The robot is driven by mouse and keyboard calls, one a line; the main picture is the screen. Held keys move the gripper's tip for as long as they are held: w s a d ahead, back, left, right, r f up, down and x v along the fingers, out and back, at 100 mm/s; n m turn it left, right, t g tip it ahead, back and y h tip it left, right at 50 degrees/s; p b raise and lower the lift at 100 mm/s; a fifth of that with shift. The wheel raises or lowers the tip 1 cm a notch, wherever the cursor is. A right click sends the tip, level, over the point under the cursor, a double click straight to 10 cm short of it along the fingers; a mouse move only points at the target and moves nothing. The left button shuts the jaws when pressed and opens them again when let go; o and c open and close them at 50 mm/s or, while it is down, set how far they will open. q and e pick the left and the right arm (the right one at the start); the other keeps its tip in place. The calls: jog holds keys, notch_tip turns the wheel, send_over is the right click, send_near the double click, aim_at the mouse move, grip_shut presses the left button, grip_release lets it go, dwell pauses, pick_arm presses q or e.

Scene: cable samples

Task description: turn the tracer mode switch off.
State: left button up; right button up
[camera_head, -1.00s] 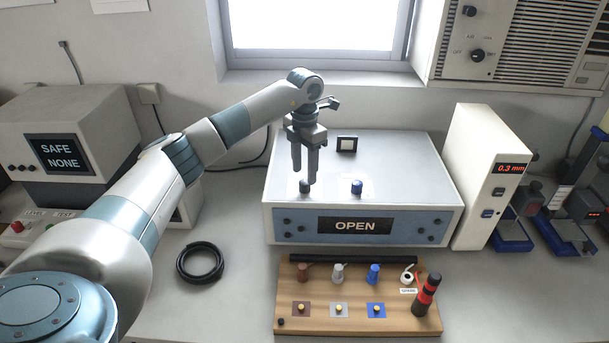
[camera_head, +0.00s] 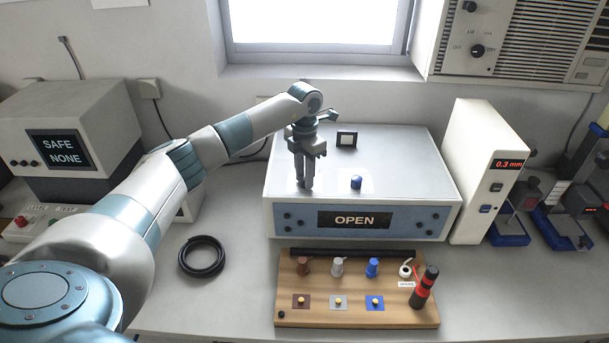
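No label naming the tracer mode switch is readable. A wide box with a blue-grey front and an OPEN display (camera_head: 354,219) stands mid-bench. A blue knob (camera_head: 356,182) sits on a pale patch on its top. My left gripper (camera_head: 305,185) points down at the box top, left of the blue knob. Its fingers are close together where a dark knob stood, and they now hide that knob. They look shut on it, though the contact itself is hidden. A small black-framed pale square (camera_head: 347,139) stands at the back of the box top. My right gripper is out of view.
A wooden board (camera_head: 358,318) with coloured posts and a black-red handheld tool (camera_head: 425,287) lies in front. A white unit reading 0.3 mm (camera_head: 486,175) stands right. A black cable coil (camera_head: 202,256) lies left, near a SAFE NONE unit (camera_head: 61,150). Bare bench lies between.

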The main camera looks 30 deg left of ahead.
pick_arm(q)
jog(key=shift+n+b, duration=0.3)
jog(key=shift+n, duration=0.2)
jog(key=shift+n+b, duration=0.45)
jog(key=shift+n, duration=0.45)
jog(key=n+b, duration=0.1)
jog(key=n, duration=0.1)
jog(key=shift+n, duration=0.3)
jog(key=n+b, duration=0.1)
jog(key=n, duration=0.2)
jog(key=shift+n, duration=0.3)
jog(key=shift+r+n+b, duration=0.1)
jog(key=shift+n+b, duration=0.2)
jog(key=shift+n, duration=1.3)
jog(key=o, duration=1.1)
jog(key=shift+c, duration=0.2)
